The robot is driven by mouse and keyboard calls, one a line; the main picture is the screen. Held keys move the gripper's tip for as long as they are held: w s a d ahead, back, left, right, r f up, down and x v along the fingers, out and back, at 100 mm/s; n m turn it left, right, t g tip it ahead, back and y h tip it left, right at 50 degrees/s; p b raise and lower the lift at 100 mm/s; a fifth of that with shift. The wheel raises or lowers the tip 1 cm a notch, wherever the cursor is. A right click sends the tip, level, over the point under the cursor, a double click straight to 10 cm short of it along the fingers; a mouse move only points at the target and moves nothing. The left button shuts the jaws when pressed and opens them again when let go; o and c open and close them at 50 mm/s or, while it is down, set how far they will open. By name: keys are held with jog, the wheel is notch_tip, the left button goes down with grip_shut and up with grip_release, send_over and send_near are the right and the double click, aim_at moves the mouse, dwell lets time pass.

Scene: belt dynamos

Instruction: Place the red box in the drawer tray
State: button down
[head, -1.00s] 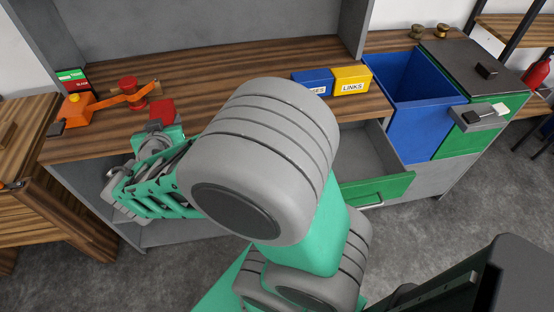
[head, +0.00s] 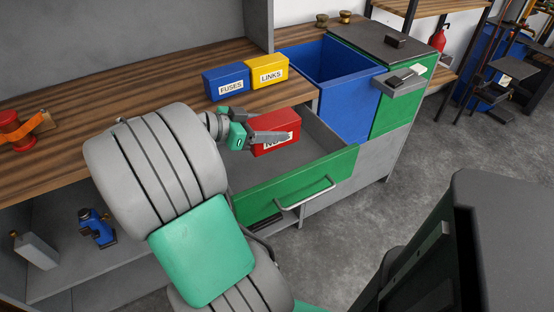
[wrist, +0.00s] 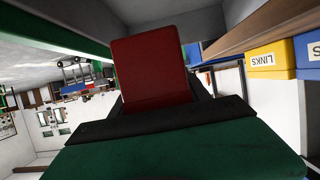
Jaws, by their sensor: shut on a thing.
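The red box (head: 277,132) with a white label is held in my gripper (head: 268,137); one finger crosses the label in the head view. The red box (wrist: 152,72) also stands out from the gripper in the wrist view. The open drawer tray (head: 318,140) has a grey inside and a green front with a bar handle. In the head view the box shows over the back left part of the tray. I cannot tell whether it touches the tray floor.
A blue FUSES box (head: 226,83) and a yellow LINKS box (head: 266,71) stand on the wooden worktop (head: 170,90) just behind. A deep blue bin (head: 345,85) is right of the drawer. The tray's right part looks empty.

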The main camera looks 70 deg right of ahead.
jog(key=s+d+f+b, duration=0.1)
jog(key=d+f, duration=0.1)
jog(key=d, duration=0.2)
jog(key=s+d+f, duration=0.1)
jog(key=d+f, duration=0.2)
jog(key=d, duration=0.1)
jog(key=s+d+f+b, duration=0.1)
jog(key=d+f, duration=0.2)
jog(key=d, duration=0.1)
jog(key=shift+s+f+b, duration=0.1)
jog(key=shift+f+b, duration=0.1)
jog(key=shift+b, duration=0.1)
jog(key=shift+d+f, duration=0.15)
jog(key=shift+f, duration=0.1)
jog(key=shift+s+d+f+b, duration=0.1)
jog(key=shift+d+f+b, duration=0.15)
jog(key=shift+f, duration=0.7)
jog(key=shift+s+d+f+b, duration=0.1)
jog(key=shift+f+b, duration=0.1)
jog(key=shift+f, duration=0.7)
jog(key=shift+f, duration=0.2)
jog(key=c, duration=0.5)
grip_release()
